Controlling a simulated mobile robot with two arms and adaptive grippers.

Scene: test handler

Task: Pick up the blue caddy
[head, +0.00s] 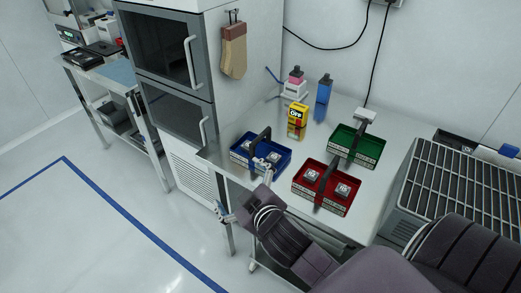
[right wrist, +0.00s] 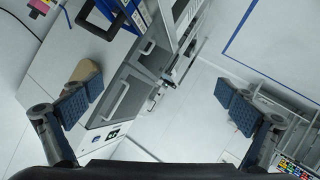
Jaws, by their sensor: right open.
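The blue caddy (head: 243,156) stands upright on the white table, near its left front edge. It has a dark handle (head: 262,139) and holds small dark-and-white items. My right gripper (head: 244,189) is open and empty at the table's front edge, just in front of the caddy. One finger overlaps the caddy's front side in the head view; whether it touches I cannot tell. In the right wrist view the fingers (right wrist: 160,105) are wide apart with nothing between them, and part of the blue caddy (right wrist: 137,13) shows at the top. My left gripper is not in view.
A red caddy (head: 328,205) stands right of the blue one, with a green caddy (head: 360,158) behind it. A yellow box (head: 297,119), a blue bottle (head: 323,96) and a pink-topped bottle (head: 295,82) stand behind. A cabinet (head: 165,75) rises at left.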

